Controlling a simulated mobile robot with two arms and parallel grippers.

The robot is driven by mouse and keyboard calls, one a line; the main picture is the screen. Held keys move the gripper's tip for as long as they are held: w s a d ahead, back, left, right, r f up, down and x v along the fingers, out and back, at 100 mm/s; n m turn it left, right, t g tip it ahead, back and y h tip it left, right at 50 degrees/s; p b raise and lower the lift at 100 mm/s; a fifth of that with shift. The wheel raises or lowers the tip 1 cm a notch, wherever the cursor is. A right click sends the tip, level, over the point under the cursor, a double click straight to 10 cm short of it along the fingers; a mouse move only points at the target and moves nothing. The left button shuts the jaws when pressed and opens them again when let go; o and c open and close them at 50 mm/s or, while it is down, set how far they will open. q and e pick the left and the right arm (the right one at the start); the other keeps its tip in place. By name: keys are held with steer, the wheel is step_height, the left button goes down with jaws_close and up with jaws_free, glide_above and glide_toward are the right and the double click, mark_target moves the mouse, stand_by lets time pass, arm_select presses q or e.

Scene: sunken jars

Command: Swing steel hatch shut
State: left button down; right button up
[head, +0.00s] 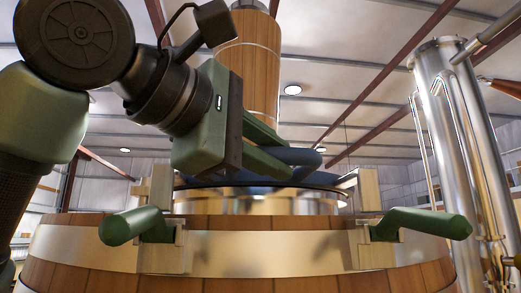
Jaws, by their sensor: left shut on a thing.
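My left gripper (286,158) comes in from the upper left, its green fingers pointing right and down over the top of a wooden vat (300,222). It is shut on a dark blue rounded bar (304,157), which looks like a handle or ring at the hatch. A shiny steel collar (260,202) rises from the top of the vat. A thin dark rim (330,187) shows edge-on just above the collar. My camera is low, so the hatch's face and the opening are hidden, and I cannot tell how far it is open. My right gripper is not in view.
Two green handles, left (135,226) and right (425,223), stick out from brackets on the vat's metal band. A wooden column (250,65) stands behind. A tall steel cylinder (440,110) with pipes stands at the right. Red beams cross the ceiling.

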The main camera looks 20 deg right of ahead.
arm_select(q)
steer(key=shift+w+d, duration=0.3)
steer(key=shift+d, duration=0.2)
steer(key=shift+n+t+y, duration=0.3)
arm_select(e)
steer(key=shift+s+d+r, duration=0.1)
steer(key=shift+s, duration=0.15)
arm_select(q)
steer(key=shift+r, duration=0.1)
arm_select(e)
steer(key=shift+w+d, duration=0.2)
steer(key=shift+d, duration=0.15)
